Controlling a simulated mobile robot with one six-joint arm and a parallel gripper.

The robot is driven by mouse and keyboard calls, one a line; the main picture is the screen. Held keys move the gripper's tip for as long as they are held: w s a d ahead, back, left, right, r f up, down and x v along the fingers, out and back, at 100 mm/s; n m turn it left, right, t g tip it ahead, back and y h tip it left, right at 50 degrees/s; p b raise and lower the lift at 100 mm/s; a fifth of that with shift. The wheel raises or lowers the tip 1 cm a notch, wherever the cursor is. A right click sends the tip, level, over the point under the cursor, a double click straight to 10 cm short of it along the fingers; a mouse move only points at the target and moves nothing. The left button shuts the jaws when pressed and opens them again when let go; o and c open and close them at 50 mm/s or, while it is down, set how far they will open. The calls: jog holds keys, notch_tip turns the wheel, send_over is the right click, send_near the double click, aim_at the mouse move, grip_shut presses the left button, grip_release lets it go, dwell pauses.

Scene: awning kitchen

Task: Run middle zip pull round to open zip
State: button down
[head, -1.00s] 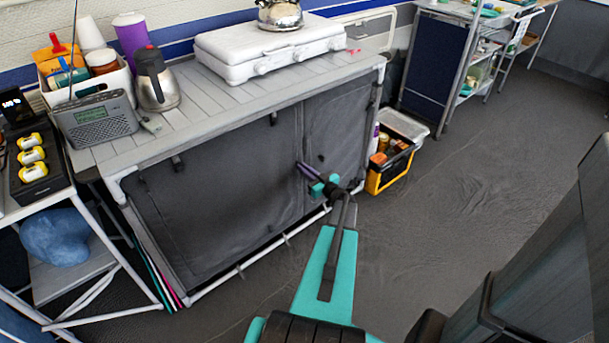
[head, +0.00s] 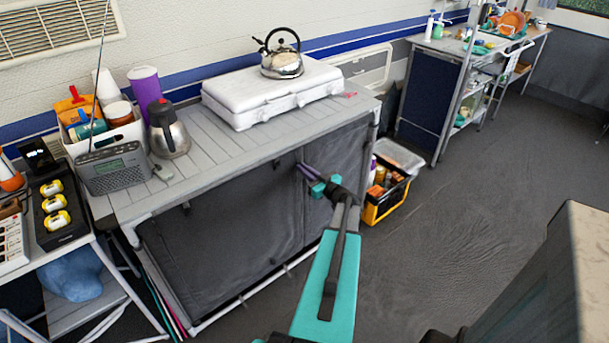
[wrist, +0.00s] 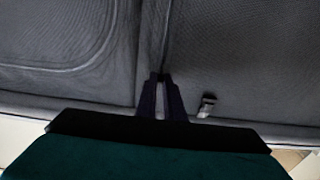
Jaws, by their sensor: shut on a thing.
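The cupboard (head: 235,225) has a dark grey fabric front under a slatted worktop. A vertical seam (wrist: 139,40) divides its front panels. My gripper (head: 303,170) is at the upper part of the front, by this seam. In the wrist view the dark fingers (wrist: 161,80) come together at their tips against the fabric, just beside the seam. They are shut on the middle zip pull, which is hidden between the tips. A small tab (wrist: 207,105) hangs on the fabric to the right of the fingers, apart from them.
On the worktop stand a radio (head: 115,168), a flask (head: 167,130) and a white stove case (head: 270,92) with a kettle (head: 281,55). A yellow-and-black crate (head: 385,195) stands on the floor right of the cupboard. The floor (head: 450,190) in the middle is clear.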

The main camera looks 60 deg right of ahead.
jog(key=shift+d+r+p, duration=0.1)
jog(key=shift+r+p, duration=0.65)
jog(key=shift+r, duration=1.2)
jog(key=shift+r, duration=0.1)
jog(key=c, duration=1.9)
grip_release()
jog(key=shift+o, duration=0.2)
jog(key=shift+s, duration=0.1)
jog(key=b+v, duration=0.1)
jog(key=v, duration=1.2)
jog(key=shift+s+a+b, duration=0.25)
jog(key=shift+s+b, duration=0.05)
jog(key=shift+b, duration=0.05)
